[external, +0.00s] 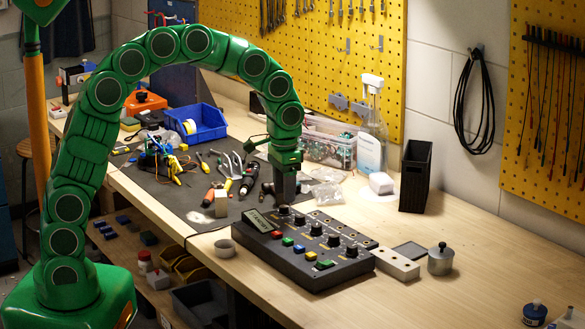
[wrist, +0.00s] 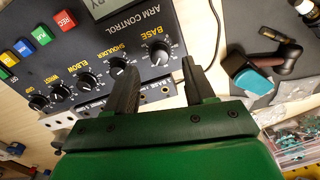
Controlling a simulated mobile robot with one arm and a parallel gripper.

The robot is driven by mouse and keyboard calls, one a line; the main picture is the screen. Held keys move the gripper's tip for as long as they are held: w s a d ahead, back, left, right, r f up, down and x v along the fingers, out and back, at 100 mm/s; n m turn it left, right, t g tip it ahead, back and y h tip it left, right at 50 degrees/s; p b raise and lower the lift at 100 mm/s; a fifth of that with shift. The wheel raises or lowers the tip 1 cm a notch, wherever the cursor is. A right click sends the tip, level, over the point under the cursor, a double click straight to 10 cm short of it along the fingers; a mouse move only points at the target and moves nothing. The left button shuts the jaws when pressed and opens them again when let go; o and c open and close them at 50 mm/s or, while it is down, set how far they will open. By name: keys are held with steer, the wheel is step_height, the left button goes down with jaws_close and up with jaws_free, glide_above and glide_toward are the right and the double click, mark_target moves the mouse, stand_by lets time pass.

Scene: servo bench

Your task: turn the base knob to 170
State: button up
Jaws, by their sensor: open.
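The dark control box (external: 290,262) lies on the bench, with a row of black knobs, coloured buttons and a small display. The base knob (wrist: 160,51) is the one nearest the display end, labelled BASE, and it also shows in the external view (external: 283,210). My gripper (external: 284,200) points down just above that end of the box. In the wrist view my gripper (wrist: 157,66) is open, with one dark finger to each side of the base knob and a gap to it. I cannot tell the knob's exact setting.
The shoulder knob (wrist: 118,62) is close to my left finger in the wrist view. Tools lie on the dark mat (external: 180,200) behind. The bench's right side is mostly clear.

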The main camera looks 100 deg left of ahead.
mark_target(284, 206)
steer(key=shift+f, duration=2)
jaws_close()
steer(key=shift+m, duration=0.4)
steer(key=m, duration=0.6)
steer(key=shift+w+m, duration=0.1)
steer(key=shift+m, duration=0.2)
steer(key=m, duration=0.3)
steer(key=shift+m, duration=2.2)
